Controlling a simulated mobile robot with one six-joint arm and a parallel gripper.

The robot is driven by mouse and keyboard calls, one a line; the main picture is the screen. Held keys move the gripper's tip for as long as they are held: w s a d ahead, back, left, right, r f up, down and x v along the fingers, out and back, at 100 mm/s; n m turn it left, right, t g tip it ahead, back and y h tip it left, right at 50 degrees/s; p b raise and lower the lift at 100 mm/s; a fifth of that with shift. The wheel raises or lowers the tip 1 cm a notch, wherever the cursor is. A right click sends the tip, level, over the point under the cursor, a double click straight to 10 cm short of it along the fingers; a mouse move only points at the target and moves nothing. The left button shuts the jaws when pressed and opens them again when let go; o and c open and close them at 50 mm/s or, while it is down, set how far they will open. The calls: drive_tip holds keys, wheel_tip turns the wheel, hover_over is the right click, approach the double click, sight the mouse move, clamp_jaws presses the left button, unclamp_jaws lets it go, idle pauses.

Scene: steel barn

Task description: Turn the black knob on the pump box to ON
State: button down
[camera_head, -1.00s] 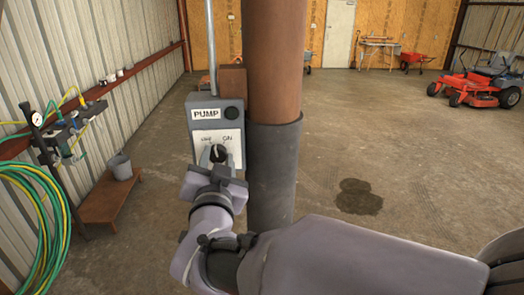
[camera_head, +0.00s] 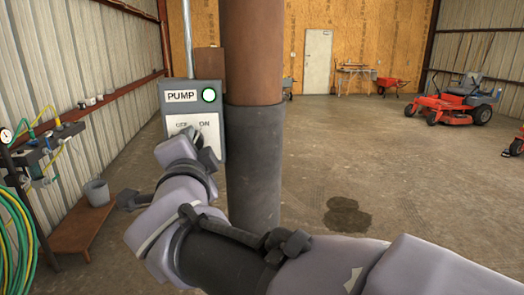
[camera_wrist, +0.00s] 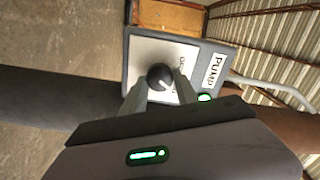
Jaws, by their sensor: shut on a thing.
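The grey pump box (camera_head: 166,106) is fixed at the brown post, with a PUMP label and a lit green lamp (camera_head: 209,95) on its upper part. Its white dial plate shows the OFF and ON marks, partly covered by my gripper (camera_head: 196,138). In the wrist view, the round black knob (camera_wrist: 160,77) sits between the two fingers of my gripper (camera_wrist: 161,84), which are shut on it. The knob's pale pointer line appears turned toward the ON side. The knob is hidden behind my gripper in the head view.
The post (camera_head: 254,50) with its dark sleeve stands just right of the box. A red mower (camera_head: 455,103) stands far right. Open floor lies between.

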idle(0.6)
drive_tip(key=c, duration=0.9)
unclamp_jaws()
drive_tip(key=shift+c, duration=0.2)
drive_tip(key=shift+s, duration=0.1)
drive_tip(key=p+v, duration=0.3)
drive_tip(key=v, duration=1.4)
drive_tip(key=shift+s, duration=0.15)
